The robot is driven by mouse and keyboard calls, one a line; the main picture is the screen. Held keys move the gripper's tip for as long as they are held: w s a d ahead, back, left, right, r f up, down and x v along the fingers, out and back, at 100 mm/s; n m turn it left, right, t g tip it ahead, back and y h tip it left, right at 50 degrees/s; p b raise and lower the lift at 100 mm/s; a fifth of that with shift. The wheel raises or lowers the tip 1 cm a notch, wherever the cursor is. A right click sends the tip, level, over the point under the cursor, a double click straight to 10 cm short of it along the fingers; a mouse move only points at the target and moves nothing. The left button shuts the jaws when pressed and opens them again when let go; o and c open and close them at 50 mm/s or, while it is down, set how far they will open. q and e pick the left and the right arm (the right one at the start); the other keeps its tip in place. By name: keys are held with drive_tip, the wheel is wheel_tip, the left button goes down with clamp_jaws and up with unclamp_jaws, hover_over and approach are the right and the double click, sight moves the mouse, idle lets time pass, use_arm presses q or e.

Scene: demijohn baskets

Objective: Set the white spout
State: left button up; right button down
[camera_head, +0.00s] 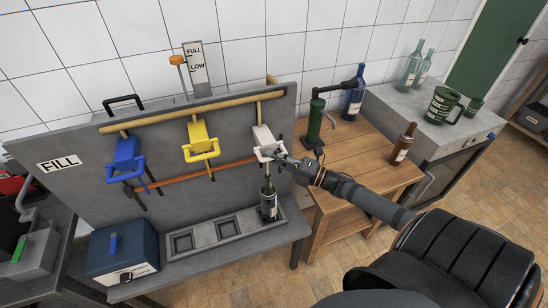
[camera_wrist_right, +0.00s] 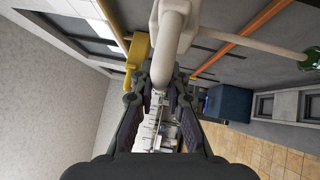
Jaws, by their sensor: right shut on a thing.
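The white spout (camera_head: 263,135) is the rightmost of three spouts hanging from the yellow pipe on the grey panel. It also shows large in the wrist view (camera_wrist_right: 172,35). My right gripper (camera_head: 277,155) is at the front of the white spout. In the wrist view, its fingers (camera_wrist_right: 163,95) are shut on a white part of the spout. A dark bottle (camera_head: 268,204) with a pale label stands upright in the rightmost slot of the grey tray (camera_head: 195,256), below the white spout. My left gripper is not in view.
The yellow spout (camera_head: 201,146) and blue spout (camera_head: 126,158) hang to the left. A blue box (camera_head: 105,250) stands left of the tray. A green corker-like device (camera_head: 315,122), a blue bottle (camera_head: 355,95) and a brown bottle (camera_head: 403,146) stand on the wooden table (camera_head: 362,170).

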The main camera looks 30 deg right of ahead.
wheel_tip(320, 180, up, 8)
drive_tip(key=p, duration=0.5)
drive_tip(key=shift+p, duration=0.4)
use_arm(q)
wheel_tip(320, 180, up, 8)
use_arm(e)
drive_tip(key=shift+w, duration=0.1)
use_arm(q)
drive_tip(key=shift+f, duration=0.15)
use_arm(e)
drive_tip(key=c, duration=1.3)
unclamp_jaws()
drive_tip(key=shift+c, duration=0.2)
drive_tip(key=shift+s+d+f, duration=0.15)
drive_tip(key=shift+s, duration=0.1)
drive_tip(key=r+v, duration=0.1)
drive_tip(key=v, duration=0.6)
drive_tip(key=shift+f, duration=0.4)
